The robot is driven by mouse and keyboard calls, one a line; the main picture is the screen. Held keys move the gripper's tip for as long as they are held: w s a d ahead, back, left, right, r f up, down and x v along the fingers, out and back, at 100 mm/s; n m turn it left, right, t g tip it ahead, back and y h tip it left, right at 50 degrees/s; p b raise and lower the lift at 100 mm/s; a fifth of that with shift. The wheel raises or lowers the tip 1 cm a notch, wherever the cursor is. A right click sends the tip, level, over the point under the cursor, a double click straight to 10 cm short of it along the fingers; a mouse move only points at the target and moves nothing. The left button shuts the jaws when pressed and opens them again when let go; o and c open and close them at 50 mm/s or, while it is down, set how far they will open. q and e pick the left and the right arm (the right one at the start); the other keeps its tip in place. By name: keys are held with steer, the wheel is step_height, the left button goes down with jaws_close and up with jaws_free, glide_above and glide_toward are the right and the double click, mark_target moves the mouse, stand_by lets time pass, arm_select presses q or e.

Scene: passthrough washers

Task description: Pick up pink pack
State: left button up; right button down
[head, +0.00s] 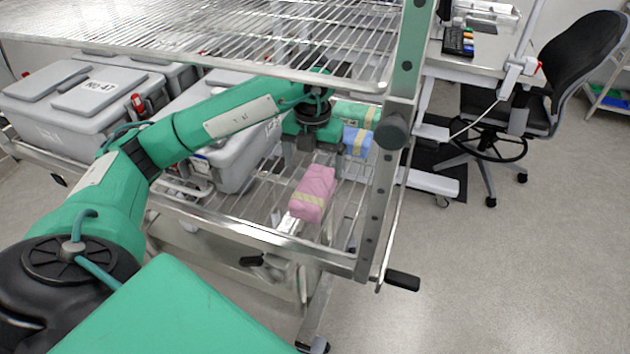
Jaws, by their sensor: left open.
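The pink pack (313,190) with a pale yellow band lies on the lower wire shelf (268,190), near its front right corner. My left arm reaches in from the left beneath the upper wire shelf. My left gripper (307,152) is open and empty, pointing down just behind and above the far end of the pink pack. I cannot tell whether a finger touches the pack. My right gripper is not in view.
A blue pack (357,141) and a green pack (356,115) lie behind the pink pack. Grey lidded boxes (75,110) fill the shelf's left side. The upper wire shelf (230,35) hangs above, and a metal post (385,165) stands right of the pink pack.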

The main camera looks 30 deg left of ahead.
mark_target(314, 185)
arm_select(q)
steer(key=shift+s+f, duration=0.15)
steer(key=shift+f, duration=0.65)
steer(key=f, duration=0.3)
steer(key=d+f+p, duration=0.1)
steer(key=shift+s+f, duration=0.15)
steer(key=shift+s, duration=0.15)
steer(key=shift+f, duration=0.6)
steer(key=c, duration=1.3)
steer(key=shift+c, duration=0.2)
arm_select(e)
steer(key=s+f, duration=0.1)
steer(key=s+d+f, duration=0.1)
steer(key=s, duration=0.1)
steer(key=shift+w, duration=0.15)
